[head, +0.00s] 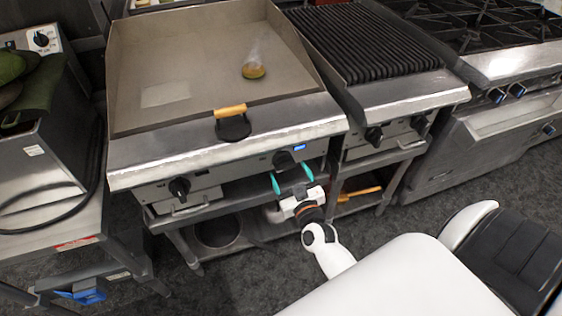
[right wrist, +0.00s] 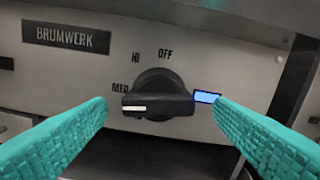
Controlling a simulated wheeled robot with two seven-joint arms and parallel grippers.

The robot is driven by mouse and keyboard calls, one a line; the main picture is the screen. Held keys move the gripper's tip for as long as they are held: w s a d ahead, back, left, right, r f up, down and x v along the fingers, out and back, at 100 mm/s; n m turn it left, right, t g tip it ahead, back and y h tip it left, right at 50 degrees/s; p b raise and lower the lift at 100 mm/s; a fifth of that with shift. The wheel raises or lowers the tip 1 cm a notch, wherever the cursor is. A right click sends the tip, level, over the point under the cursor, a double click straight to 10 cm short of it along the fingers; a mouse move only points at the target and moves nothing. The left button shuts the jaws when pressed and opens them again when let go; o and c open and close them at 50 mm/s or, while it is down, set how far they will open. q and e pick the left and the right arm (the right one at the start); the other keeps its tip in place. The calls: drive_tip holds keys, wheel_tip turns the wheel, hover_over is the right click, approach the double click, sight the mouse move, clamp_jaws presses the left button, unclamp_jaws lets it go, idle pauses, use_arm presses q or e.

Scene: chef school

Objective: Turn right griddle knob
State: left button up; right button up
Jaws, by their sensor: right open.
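The right griddle knob (head: 284,160) is black and sits on the griddle's front panel, just beyond my right gripper in the head view. In the right wrist view the knob (right wrist: 157,97) has a white mark on its grip bar, which lies level with the mark pointing left, near the MED label. My right gripper (head: 292,178) has teal fingers, open, one on each side of the knob; in the right wrist view the open fingers (right wrist: 160,118) show a gap to the knob. The griddle (head: 200,60) has a flat steel plate. My left gripper is not in view.
A second griddle knob (head: 179,187) is at the panel's left. A small blue-lit display (right wrist: 207,97) is right of the knob. A scraper with a yellow handle (head: 231,111) lies at the griddle's front edge. A ribbed grill (head: 365,45) with its own knobs stands to the right.

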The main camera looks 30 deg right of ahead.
sight(286, 169)
drive_tip(key=x, duration=0.5)
drive_tip(key=shift+w, duration=0.35)
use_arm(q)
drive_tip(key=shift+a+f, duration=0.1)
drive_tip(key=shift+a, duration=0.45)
use_arm(e)
drive_tip(key=c, duration=1)
